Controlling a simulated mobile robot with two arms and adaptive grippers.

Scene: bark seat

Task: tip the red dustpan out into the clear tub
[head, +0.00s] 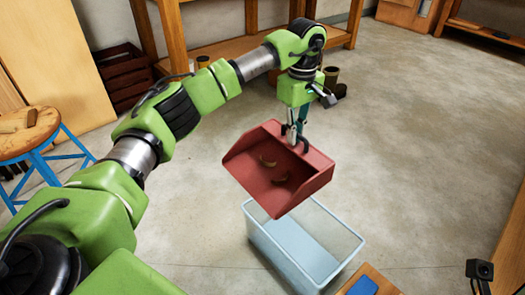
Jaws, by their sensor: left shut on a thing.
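My left gripper (294,137) is shut on the red dustpan (250,163) at its back edge, on the handle side. The dustpan hangs above the clear tub (353,241), tilted with its open front lower and toward the left. Two small curved brown pieces (281,180) lie on the pan's floor. The tub stands on the floor below, partly hidden by the dustpan. The part of its inside that shows looks empty. My right gripper is not in view.
A blue-legged stool (30,140) with a wooden top stands at the left. A wooden surface with a blue item (363,286) is at the bottom edge, beside the tub. Dark crates (123,75) and a workbench (230,48) stand behind.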

